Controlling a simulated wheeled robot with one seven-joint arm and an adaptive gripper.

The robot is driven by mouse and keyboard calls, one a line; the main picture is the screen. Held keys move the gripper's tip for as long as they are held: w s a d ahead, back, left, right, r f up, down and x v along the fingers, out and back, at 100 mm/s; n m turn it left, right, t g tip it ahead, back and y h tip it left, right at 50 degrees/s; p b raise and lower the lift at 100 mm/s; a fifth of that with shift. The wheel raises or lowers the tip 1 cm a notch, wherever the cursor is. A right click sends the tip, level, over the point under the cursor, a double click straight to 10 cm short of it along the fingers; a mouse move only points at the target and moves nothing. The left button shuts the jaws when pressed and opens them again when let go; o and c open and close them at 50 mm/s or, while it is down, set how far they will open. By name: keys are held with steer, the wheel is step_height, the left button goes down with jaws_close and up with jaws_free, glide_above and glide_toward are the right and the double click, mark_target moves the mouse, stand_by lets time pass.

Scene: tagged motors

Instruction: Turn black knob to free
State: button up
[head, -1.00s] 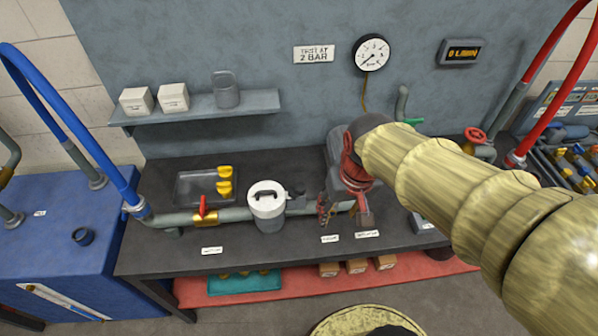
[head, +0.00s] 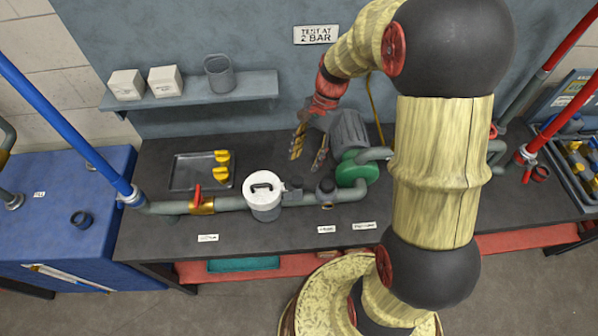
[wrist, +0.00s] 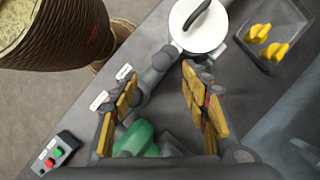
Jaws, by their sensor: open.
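A black knob (head: 325,187) sits on the grey pipe between the white-lidded canister (head: 264,198) and the green pump (head: 357,168). Small labels (head: 327,229) lie on the bench in front of it, too small to read. My gripper (head: 308,152) is open and empty, above the bench and behind the knob in the head view, apart from it. In the wrist view my gripper (wrist: 158,85) shows its two yellow-padded fingers spread, with the pipe and part of the green pump (wrist: 136,138) between and beyond them. I cannot clearly make out the knob there.
A red-handled brass valve (head: 201,203) sits on the pipe at left. Behind it is a tray (head: 185,176) with yellow knobs. A shelf (head: 195,101) holds boxes and a cup. In the wrist view a small button box (wrist: 55,153) stands at lower left.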

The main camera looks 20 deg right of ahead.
mark_target(298, 179)
steer(key=b+x, duration=0.1)
steer(key=x, duration=0.7)
steer(key=shift+w, duration=0.2)
steer(key=c, duration=0.3)
steer(key=c, duration=0.8)
steer(key=shift+c, duration=0.3)
